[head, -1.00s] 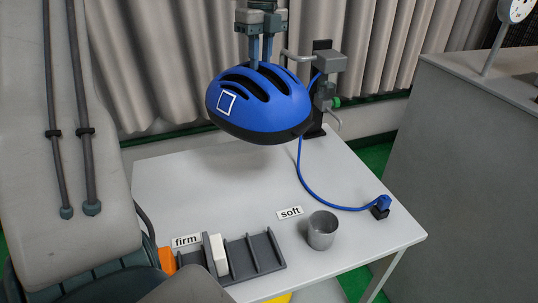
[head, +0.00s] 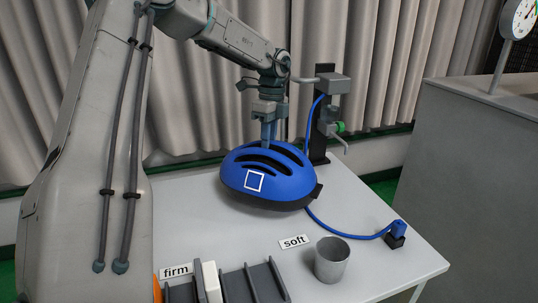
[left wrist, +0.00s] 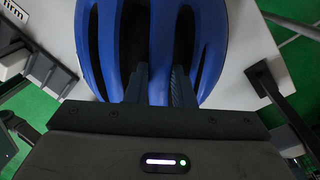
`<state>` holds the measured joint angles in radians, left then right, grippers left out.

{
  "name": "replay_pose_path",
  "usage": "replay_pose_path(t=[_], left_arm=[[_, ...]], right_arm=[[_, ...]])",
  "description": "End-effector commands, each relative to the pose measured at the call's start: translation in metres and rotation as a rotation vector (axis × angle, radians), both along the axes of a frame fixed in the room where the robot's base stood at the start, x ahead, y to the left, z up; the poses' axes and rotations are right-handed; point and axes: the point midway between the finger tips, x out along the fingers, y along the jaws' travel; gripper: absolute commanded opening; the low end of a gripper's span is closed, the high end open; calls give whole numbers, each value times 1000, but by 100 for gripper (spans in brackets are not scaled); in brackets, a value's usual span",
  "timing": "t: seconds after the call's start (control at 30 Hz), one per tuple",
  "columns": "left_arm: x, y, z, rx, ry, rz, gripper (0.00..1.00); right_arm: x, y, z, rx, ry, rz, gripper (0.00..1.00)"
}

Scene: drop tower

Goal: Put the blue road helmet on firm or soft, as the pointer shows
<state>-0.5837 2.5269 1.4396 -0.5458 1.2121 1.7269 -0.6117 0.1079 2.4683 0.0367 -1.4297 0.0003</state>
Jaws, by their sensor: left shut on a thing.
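The blue road helmet (head: 268,178), with dark vents and a white square outline on its side, hangs over the table in the head view. My left gripper (head: 268,135) is shut on the helmet's top from above. In the left wrist view the gripper's fingers (left wrist: 158,88) reach into the vents of the helmet (left wrist: 208,45). The "firm" label (head: 176,271) lies at the front left of the table and the "soft" label (head: 294,241) right of the middle. A round dial (head: 523,18) at the top right is cut by the frame edge; its reading is unclear. My right gripper is out of view.
A grey slotted rack (head: 250,284) holding a white block (head: 211,281) stands near the front edge. A grey cup (head: 331,260) stands by "soft". A black post (head: 321,118) with a fixture rises behind the helmet. A blue cable (head: 345,232) runs to a small plug block (head: 396,236).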

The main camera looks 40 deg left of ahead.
Motion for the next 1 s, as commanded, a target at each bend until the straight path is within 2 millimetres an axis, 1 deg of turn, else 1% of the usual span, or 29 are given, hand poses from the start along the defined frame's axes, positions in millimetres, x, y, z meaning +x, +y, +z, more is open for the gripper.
replay_pose_path(t=[0.13,0.3,0.57,0.67,0.7,0.77,0.8,1.0], left_arm=[[0,0,-13,0,0,0,0],[0,0,-36,1,1,-1,0],[0,0,-39,1,-2,-1,0],[0,0,-41,1,-2,-1,0],[0,0,-40,1,-1,-1,30],[0,0,-40,1,-1,-1,42],[0,0,-40,1,-1,-1,44],[0,0,-40,1,-1,-1,44]], right_arm=[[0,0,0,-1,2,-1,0],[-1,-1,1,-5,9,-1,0],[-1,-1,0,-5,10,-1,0],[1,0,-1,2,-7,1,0],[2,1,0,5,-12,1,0],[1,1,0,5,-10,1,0],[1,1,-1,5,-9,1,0],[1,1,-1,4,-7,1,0]])
